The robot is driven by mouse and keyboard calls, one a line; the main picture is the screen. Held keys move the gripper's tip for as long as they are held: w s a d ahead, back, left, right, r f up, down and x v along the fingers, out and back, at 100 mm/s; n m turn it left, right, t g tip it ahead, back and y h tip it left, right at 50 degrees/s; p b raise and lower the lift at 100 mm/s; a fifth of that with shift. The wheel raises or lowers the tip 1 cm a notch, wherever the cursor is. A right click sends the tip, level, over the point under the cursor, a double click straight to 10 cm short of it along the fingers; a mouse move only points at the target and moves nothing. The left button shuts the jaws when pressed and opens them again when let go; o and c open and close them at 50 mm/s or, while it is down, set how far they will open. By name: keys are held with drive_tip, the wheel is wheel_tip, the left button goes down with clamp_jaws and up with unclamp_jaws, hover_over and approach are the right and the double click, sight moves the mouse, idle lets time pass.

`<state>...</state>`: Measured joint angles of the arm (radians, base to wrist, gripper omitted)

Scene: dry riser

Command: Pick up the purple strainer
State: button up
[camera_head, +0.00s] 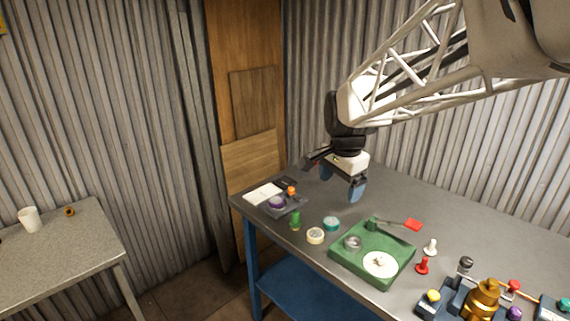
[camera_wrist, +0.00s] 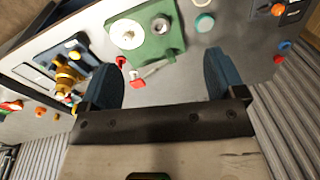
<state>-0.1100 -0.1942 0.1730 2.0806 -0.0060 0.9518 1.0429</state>
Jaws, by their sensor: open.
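A purple round piece (camera_head: 277,202), which looks like the strainer, sits on a small dark tray (camera_head: 295,208) at the left corner of the grey table in the head view. It is small there, and its details cannot be made out. I cannot pick it out in the wrist view. My gripper (camera_head: 341,180) hangs above the table, to the right of the purple piece and apart from it. In the wrist view my gripper (camera_wrist: 162,70) has its two blue fingers wide apart with nothing between them.
An orange knob (camera_head: 291,190) and a white pad (camera_head: 263,194) are close to the purple piece. A green pawn-like piece (camera_head: 295,221), a cream roll (camera_head: 315,236), and a teal ring (camera_head: 331,223) stand nearby. A green tray (camera_head: 344,262) and brass fitting (camera_head: 483,299) lie rightward.

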drive_tip(key=w+a+f+m, duration=0.3)
drive_tip(key=w+a, duration=0.1)
drive_tip(key=w, duration=0.4)
drive_tip(key=w+a+f+m, duration=0.3)
drive_tip(key=w, duration=0.5)
drive_tip(key=m+g, duration=0.1)
drive_tip(key=m, duration=0.6)
approach(275, 199)
drive_tip(key=shift+s+d+f, duration=0.2)
drive_tip(key=shift+s+f, duration=0.15)
drive_tip(key=shift+f, duration=0.1)
drive_tip(key=shift+w+a+f, duration=0.2)
drive_tip(key=shift+w+f, duration=0.05)
drive_tip(key=shift+f, duration=0.05)
drive_tip(key=shift+f, duration=1.3)
drive_tip(key=shift+w+f, duration=0.2)
drive_tip(key=shift+f, duration=2.4)
